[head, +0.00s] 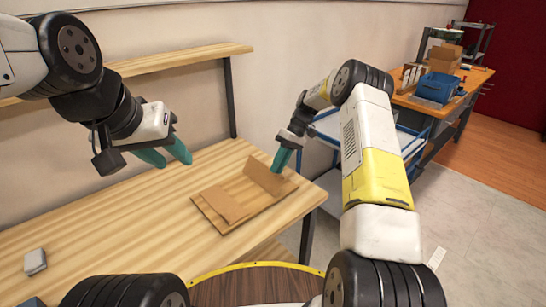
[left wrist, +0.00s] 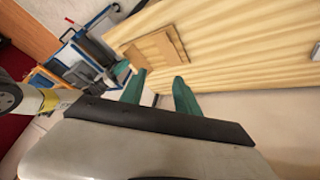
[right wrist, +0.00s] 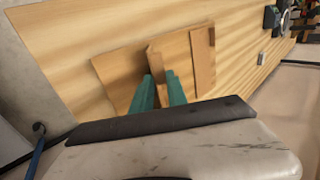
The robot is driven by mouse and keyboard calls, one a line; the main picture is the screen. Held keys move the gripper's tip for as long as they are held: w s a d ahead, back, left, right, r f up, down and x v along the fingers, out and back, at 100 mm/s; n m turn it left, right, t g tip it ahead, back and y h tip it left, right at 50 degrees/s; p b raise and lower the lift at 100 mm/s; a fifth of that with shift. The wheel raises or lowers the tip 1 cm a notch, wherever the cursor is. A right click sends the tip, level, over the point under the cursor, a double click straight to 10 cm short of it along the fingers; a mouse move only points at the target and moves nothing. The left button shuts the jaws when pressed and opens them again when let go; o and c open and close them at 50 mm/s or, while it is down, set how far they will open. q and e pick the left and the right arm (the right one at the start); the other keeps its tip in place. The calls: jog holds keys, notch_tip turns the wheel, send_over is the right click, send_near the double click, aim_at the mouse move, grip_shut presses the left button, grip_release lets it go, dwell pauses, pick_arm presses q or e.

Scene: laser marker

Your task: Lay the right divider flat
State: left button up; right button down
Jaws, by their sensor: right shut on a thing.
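A flat brown cardboard piece (head: 248,212) lies near the table's right end. On it, the right divider (head: 264,178) stands up, tilted, along the back right. A second flap (head: 226,204) lies low at the left; it shows as a strip in the right wrist view (right wrist: 202,58). My right gripper (head: 282,164) is at the right divider's upper right end. In the right wrist view its fingers (right wrist: 160,88) are closed on the divider's edge (right wrist: 154,58). My left gripper (head: 168,156) is open and empty above the table, left of the cardboard (left wrist: 150,48).
The wooden table (head: 110,220) is mostly clear, with a small grey object (head: 35,261) at its left front. A shelf (head: 180,60) runs along the wall behind. A blue-framed cart (head: 325,125) and a bench with a blue bin (head: 436,86) stand to the right.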

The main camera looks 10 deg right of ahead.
pick_arm(q)
jog(key=shift+w+f, duration=0.1)
jog(key=c, duration=0.6)
jog(key=shift+n+g+y, duration=0.4)
jog(key=shift+n+g, duration=0.1)
jog(key=shift+g, duration=0.4)
jog(key=w+f, duration=0.3)
jog(key=w+d+f, duration=0.1)
jog(key=w+f, duration=0.1)
jog(key=f, duration=0.1)
jog(key=w+d+f, duration=0.1)
jog(key=w+f, duration=0.2)
jog(key=shift+w+f, duration=0.2)
jog(key=shift+w, duration=0.1)
grip_shut()
jog(key=n+t+h, duration=0.2)
jog(key=n+h, duration=0.5)
jog(key=h, duration=0.1)
send_near(278, 176)
jog(key=x, duration=0.7)
jog(key=shift+s, duration=0.1)
